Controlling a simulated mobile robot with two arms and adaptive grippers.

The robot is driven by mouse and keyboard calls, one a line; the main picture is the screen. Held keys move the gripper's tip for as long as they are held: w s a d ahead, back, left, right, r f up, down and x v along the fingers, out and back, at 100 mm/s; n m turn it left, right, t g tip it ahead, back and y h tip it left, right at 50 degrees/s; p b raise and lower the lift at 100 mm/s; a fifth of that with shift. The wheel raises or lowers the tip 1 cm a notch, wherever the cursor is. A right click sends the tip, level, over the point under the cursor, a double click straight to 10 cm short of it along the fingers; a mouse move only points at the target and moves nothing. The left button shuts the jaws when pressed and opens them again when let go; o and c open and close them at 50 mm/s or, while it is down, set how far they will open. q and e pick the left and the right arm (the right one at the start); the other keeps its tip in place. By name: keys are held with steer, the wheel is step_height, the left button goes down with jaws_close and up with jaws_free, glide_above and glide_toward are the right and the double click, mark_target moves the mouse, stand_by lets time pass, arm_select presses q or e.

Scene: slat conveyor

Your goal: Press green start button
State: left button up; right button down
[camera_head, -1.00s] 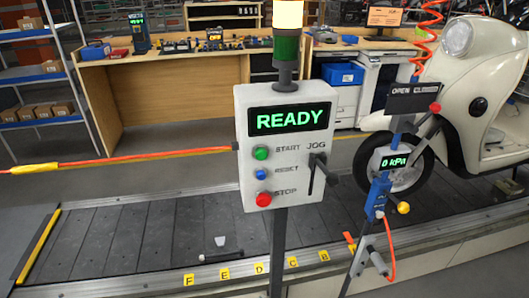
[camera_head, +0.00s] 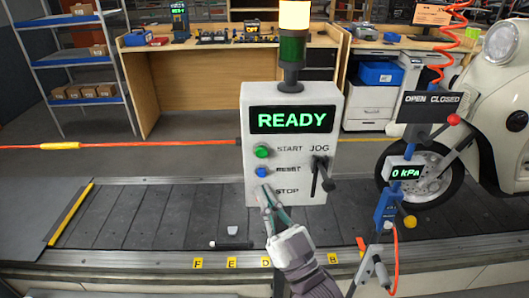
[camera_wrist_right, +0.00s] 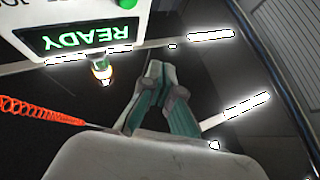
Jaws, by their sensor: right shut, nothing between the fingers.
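The green start button (camera_head: 262,152) is on the left of the white control box, beside the START label. It also shows at the top edge of the right wrist view (camera_wrist_right: 127,4), where the box is upside down. The box's display (camera_head: 292,119) reads READY in green. My right gripper (camera_head: 264,192) is shut and empty, pointing up in front of the box's lower left part. Its tips appear below the green and blue buttons, and it hides the red stop button. I cannot tell whether it touches the box. It also shows in the right wrist view (camera_wrist_right: 156,72). My left gripper is out of view.
The blue reset button (camera_head: 261,173) is just above my right fingertips. A black jog lever (camera_head: 323,176) sticks out at the box's right. A blue stand (camera_head: 388,203) with a gauge is further right, near a cream scooter (camera_head: 501,83). The slat conveyor (camera_head: 130,213) runs behind.

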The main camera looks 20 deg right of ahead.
mark_target(262, 153)
steer(key=shift+s+r, duration=0.15)
steer(key=shift+r, duration=0.3)
steer(key=shift+w+d+b, duration=0.25)
steer(key=shift+w+d, duration=0.15)
steer(key=shift+w, duration=1)
steer(key=shift+w+d+b, duration=0.25)
steer(key=shift+w+d, duration=0.15)
steer(key=shift+w, duration=1.05)
steer(key=shift+w+d+b, duration=0.25)
steer(key=shift+w+d, duration=0.15)
steer(key=shift+w, duration=1)
steer(key=shift+w, duration=0.1)
steer(key=shift+w+d, duration=0.1)
steer(key=shift+w, duration=0.25)
